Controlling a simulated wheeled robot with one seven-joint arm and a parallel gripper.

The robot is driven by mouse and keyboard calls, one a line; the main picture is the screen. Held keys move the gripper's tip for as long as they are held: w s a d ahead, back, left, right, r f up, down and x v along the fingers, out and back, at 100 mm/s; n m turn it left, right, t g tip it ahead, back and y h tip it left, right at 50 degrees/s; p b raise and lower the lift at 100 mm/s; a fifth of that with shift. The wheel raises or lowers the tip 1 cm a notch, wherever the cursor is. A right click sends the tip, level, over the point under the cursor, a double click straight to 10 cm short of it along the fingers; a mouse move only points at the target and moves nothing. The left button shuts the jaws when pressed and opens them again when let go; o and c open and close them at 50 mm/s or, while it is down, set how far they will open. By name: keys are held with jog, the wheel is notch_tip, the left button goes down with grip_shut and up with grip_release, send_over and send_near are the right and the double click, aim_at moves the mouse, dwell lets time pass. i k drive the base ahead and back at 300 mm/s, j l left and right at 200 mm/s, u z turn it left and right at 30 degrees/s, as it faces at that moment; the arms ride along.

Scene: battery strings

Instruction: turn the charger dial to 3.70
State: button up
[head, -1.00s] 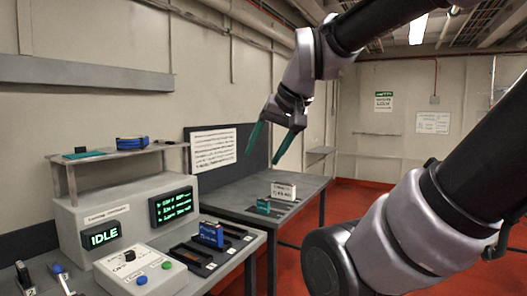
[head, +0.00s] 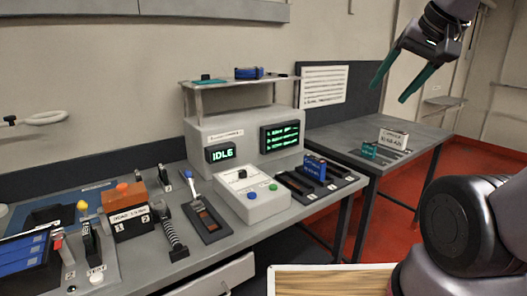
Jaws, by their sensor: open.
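The charger (head: 240,139) is a grey box at the back of the bench. Its left screen (head: 220,153) reads IDLE in green. Its right screen (head: 280,137) shows several green lines too small to read. In front sits a white control box (head: 256,205) with a small dark dial (head: 242,174) on top, a blue button (head: 251,195) and a green button (head: 273,187). The dial's setting is too small to read. My gripper (head: 393,87) is open and empty, in the air at upper right, well apart from the control box.
A blue battery (head: 314,167) stands in a row of black slots right of the control box. Left are an orange-topped block (head: 128,208), a coiled cable (head: 170,232) and levers. A shelf (head: 222,85) overhangs the charger. A second table (head: 385,140) stands at right.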

aim_at(242, 173)
jog(key=i+l, duration=0.15)
jog(key=l, duration=0.15)
jog(key=i+l, duration=0.15)
jog(key=i+l+u, duration=0.1)
jog(key=l, duration=0.25)
jog(key=u, duration=1.65)
jog(key=l, duration=0.1)
